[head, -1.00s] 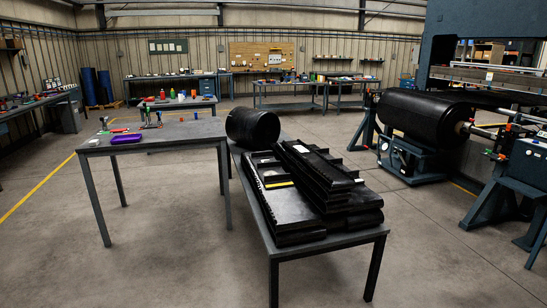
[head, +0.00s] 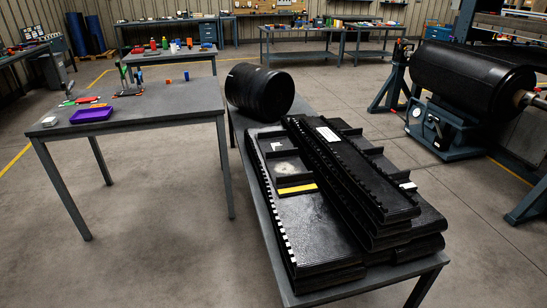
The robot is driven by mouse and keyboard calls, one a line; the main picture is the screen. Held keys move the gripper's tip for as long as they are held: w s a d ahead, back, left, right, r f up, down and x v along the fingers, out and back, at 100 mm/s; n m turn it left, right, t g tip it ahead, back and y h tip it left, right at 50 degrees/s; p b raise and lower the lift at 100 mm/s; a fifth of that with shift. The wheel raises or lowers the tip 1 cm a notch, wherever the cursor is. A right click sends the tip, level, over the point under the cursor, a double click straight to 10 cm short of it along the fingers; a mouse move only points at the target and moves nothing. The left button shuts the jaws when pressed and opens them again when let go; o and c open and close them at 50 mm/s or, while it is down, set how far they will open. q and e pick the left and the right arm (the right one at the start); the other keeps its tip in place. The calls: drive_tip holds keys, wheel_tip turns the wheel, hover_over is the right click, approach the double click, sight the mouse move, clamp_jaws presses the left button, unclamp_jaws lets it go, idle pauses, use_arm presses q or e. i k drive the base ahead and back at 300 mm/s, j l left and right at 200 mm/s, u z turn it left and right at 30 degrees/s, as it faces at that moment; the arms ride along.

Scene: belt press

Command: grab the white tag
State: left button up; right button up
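A small white tag (head: 327,134) lies flat on the upper black belt piece, near its far end. The belt pieces (head: 350,170) are stacked on a long dark table (head: 285,277) in the middle. A second small white piece (head: 408,186) shows at the right side of the stack. It is too small to tell whether it is also a tag. Neither of my grippers is in view.
A black roll (head: 260,88) lies at the table's far end. The left table (head: 165,105) holds a purple tray (head: 92,114) and several small items. A large roller machine (head: 470,80) stands at right. Floor between the tables is clear at the front.

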sight(277, 146)
drive_tip(key=i+j+z, duration=0.1)
drive_tip(key=i+z, duration=0.3)
drive_tip(key=i+j+z, duration=0.2)
drive_tip(key=j, duration=0.15)
drive_tip(key=i+j+z, duration=0.1)
drive_tip(key=j+z, duration=0.15)
drive_tip(key=j, duration=0.15)
drive_tip(key=i+j+z, duration=0.2)
drive_tip(key=j, duration=0.2)
drive_tip(key=j+z, duration=0.2)
drive_tip(key=j, duration=0.2)
drive_tip(key=k, duration=0.05)
